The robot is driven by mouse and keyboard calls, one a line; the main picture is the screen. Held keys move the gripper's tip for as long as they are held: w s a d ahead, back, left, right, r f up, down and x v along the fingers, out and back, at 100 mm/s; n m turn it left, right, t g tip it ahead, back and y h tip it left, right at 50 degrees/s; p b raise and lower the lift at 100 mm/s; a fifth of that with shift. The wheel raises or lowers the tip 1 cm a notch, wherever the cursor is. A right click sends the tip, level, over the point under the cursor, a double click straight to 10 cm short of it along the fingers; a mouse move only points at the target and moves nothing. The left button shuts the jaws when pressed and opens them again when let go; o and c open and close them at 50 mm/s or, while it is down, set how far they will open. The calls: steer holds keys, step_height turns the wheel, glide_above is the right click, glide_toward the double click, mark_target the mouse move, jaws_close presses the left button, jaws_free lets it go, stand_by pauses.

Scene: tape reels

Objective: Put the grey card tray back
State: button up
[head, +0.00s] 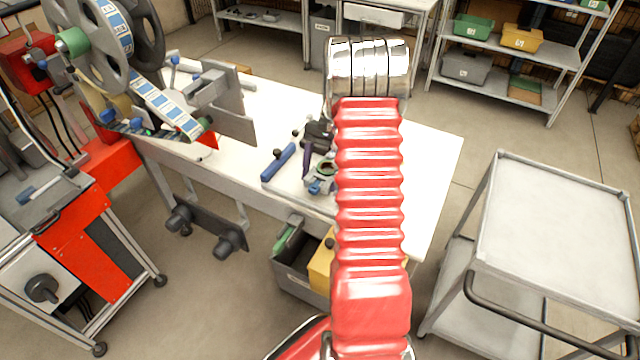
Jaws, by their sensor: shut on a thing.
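My red ribbed arm with chrome rings rises through the middle of the head view and covers part of the bench. My gripper does not show; it may be behind the arm. A grey open tray (299,284) shows low at the bench's front side, with a green piece (285,239) and a yellow block (321,266) at it; the arm hides its right part. Another grey bin (465,68) sits on the rear shelf unit. I cannot tell which is the card tray.
The white bench (432,160) carries a tape reel machine (110,60) at left and a blue-handled tool (279,162) near the middle. A grey trolley (560,225) stands at right. Green (473,27) and yellow (522,38) bins share the shelves. Floor between bench and shelves is clear.

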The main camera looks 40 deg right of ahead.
steer(key=shift+f, duration=1.75)
steer(key=shift+f, duration=0.1)
steer(key=o, duration=1.1)
steer(key=shift+o, duration=0.2)
steer(key=v, duration=1.2)
